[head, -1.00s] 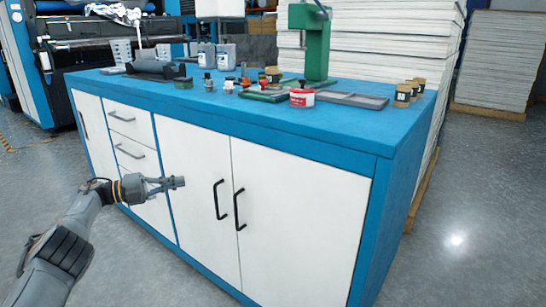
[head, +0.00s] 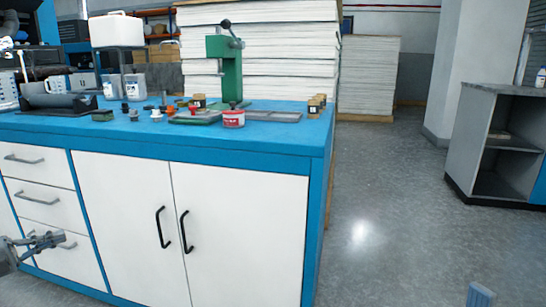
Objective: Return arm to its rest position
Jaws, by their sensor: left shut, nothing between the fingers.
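My left gripper (head: 58,239) shows at the left edge of the head view, in front of the white drawers of the blue-topped cabinet (head: 230,150) and below its top. Its fingers are shut with nothing between them. The rest of the left arm is mostly cut off by the frame edge. A small grey-blue tip (head: 480,294) at the bottom right looks like part of my right gripper; the rest is out of frame, so its opening does not show.
White stacks (head: 368,75) stand behind. Floor (head: 390,220) is clear between the cabinet and a grey shelf unit (head: 498,143).

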